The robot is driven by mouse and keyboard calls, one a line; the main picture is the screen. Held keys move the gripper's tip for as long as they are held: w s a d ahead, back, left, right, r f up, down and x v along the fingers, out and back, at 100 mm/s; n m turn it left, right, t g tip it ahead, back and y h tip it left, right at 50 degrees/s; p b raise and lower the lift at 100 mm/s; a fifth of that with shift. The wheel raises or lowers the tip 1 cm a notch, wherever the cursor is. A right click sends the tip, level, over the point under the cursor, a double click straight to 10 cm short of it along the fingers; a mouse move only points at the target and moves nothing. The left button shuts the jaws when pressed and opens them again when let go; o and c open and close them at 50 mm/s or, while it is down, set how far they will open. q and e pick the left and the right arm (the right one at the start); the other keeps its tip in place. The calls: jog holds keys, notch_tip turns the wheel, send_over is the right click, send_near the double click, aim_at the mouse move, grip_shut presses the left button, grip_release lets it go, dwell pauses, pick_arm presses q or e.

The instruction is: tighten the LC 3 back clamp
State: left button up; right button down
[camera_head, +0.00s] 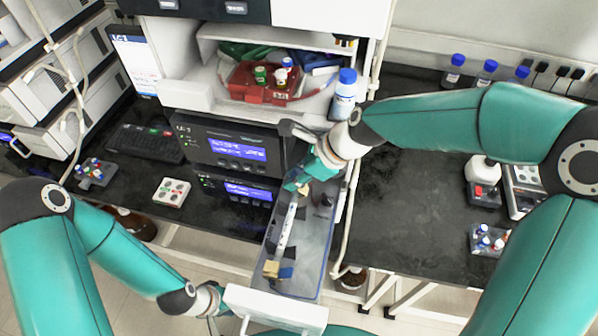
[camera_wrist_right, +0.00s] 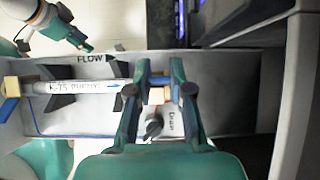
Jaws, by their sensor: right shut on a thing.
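My right gripper (camera_head: 303,186) reaches into the pulled-out drawer (camera_head: 257,262) at its back end. In the right wrist view its fingers (camera_wrist_right: 159,92) stand either side of the tan back clamp (camera_wrist_right: 157,96) and grip it; they partly hide it. A white labelled column (camera_head: 286,230) lies along the drawer; in the wrist view its arrow (camera_wrist_right: 98,87) points toward the back clamp. A tan front clamp (camera_head: 271,268) with a blue piece beside it sits at the drawer's front end. My left gripper (camera_head: 222,302) is by the white drawer front, its jaws unclear.
A black drain knob (camera_wrist_right: 153,128) sits close beside the back clamp. Dark instrument modules (camera_head: 235,150) with lit displays stand left of the drawer. A red tray (camera_head: 262,94) and a blue-capped bottle (camera_head: 343,96) are above. The bench right of the drawer (camera_head: 400,215) is mostly clear.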

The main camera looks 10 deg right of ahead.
jog(key=h, duration=0.1)
jog(key=a+g+h, duration=0.1)
jog(key=h, duration=0.1)
jog(key=shift+w+a+f+g+h, duration=0.2)
jog(key=shift+w+a+g+h, duration=0.1)
jog(key=shift+w+h, duration=0.1)
jog(key=shift+a+f+g+h, duration=0.15)
jog(key=shift+g+h, duration=0.1)
jog(key=shift+h, duration=0.35)
jog(key=shift+a+f+g+h, duration=0.15)
jog(key=shift+g+h, duration=0.1)
jog(key=shift+h, duration=0.35)
jog(key=c, duration=1)
grip_release()
jog(key=shift+f, duration=0.1)
jog(key=shift+c, duration=0.2)
jog(key=shift+d, duration=0.1)
notch_tip(320, 180, up, 12)
